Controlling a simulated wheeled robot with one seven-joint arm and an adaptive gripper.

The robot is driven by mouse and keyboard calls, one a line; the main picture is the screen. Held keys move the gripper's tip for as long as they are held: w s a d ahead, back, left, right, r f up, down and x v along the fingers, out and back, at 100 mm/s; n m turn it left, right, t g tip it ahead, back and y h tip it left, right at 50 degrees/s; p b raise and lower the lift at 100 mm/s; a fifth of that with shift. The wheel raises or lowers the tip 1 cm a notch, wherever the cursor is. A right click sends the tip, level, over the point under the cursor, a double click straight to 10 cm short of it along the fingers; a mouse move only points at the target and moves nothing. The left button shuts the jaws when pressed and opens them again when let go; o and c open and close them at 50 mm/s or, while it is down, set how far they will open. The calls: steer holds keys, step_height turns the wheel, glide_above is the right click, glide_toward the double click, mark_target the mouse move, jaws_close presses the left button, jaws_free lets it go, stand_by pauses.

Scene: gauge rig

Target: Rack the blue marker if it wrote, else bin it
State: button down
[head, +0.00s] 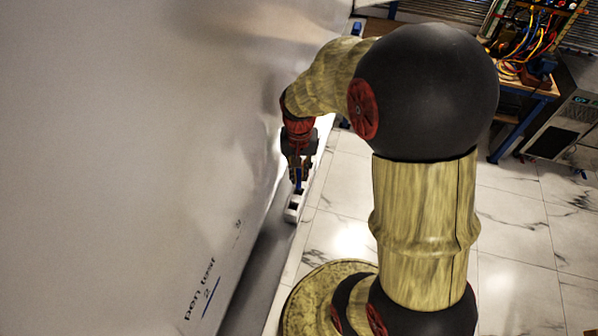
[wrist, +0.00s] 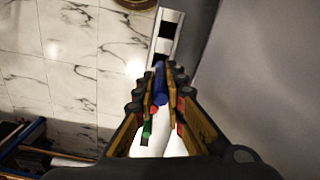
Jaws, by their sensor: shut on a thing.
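My gripper (head: 299,160) is shut on the blue marker (head: 298,186), which points down close beside the whiteboard. In the wrist view the blue marker (wrist: 160,84) shows between the fingertips (wrist: 160,78). A white rack (head: 291,214) with dark square slots lies just below the marker; it also shows in the wrist view (wrist: 153,52). I cannot tell whether the marker's lower end is inside a slot. The whiteboard (head: 130,130) bears the words "pen test 2" and a blue stroke (head: 211,297) beside them. The bin is not seen.
Green (wrist: 147,130) and red (wrist: 180,128) parts show between my fingers in the wrist view, partly hidden. A bench with cables (head: 525,45) and a grey machine (head: 565,125) stand at the far right. The marble floor (head: 520,240) between is clear.

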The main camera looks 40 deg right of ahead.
mark_target(299, 179)
steer(key=shift+f+b, duration=0.95)
steer(key=shift+f, duration=0.55)
steer(key=c, duration=1.8)
jaws_free()
steer(key=shift+c, duration=0.2)
steer(key=o, duration=0.4)
steer(key=shift+o, duration=1.1)
steer(key=shift+r, duration=0.1)
steer(key=shift+r+p, duration=3.4)
steer(key=shift+r, duration=1.6)
